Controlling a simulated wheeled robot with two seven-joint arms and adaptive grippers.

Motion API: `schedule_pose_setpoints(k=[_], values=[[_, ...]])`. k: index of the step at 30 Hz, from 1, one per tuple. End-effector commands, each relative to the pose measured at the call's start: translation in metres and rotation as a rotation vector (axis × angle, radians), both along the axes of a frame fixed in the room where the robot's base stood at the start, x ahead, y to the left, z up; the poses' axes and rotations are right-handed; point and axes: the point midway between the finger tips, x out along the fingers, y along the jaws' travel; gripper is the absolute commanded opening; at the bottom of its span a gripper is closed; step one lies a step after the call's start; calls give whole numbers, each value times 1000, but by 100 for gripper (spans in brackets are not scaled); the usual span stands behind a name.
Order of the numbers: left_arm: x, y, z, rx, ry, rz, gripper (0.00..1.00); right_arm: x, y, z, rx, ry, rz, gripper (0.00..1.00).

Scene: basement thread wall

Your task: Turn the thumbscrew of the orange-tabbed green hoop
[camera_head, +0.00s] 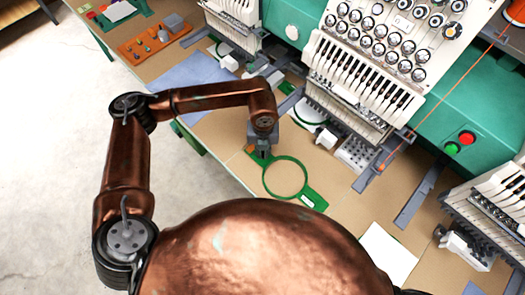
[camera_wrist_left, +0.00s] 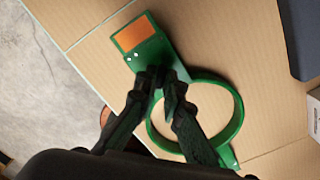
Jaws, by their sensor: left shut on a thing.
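The green hoop (camera_head: 306,181) lies flat on the tan tabletop, its ring open in the middle. In the left wrist view the hoop (camera_wrist_left: 240,112) has a green end plate with an orange tab (camera_wrist_left: 133,36). My left gripper (camera_head: 261,153) reaches down over the hoop between the orange-tabbed plate and the ring. In the wrist view its dark fingers (camera_wrist_left: 166,82) close together there, shut on the thumbscrew, which the fingertips hide. My right gripper is not in view.
Embroidery machine heads (camera_head: 360,80) and a teal body (camera_head: 465,100) stand along the back. A blue cloth (camera_head: 190,80) lies to the left and a white sheet (camera_head: 390,252) to the right. Another hoop (camera_head: 307,112) lies behind my gripper. The table's front edge is close.

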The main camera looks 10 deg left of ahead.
Motion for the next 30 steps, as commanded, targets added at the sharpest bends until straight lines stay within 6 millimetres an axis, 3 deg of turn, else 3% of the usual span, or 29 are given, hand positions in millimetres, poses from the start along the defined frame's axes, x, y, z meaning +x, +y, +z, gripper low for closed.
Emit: schedule_pose_setpoints(k=[13, 30], values=[[0, 0, 1, -1, 0, 241, 0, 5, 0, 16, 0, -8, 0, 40], [0, 0, 0, 0, 0, 281, 0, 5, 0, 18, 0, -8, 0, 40]])
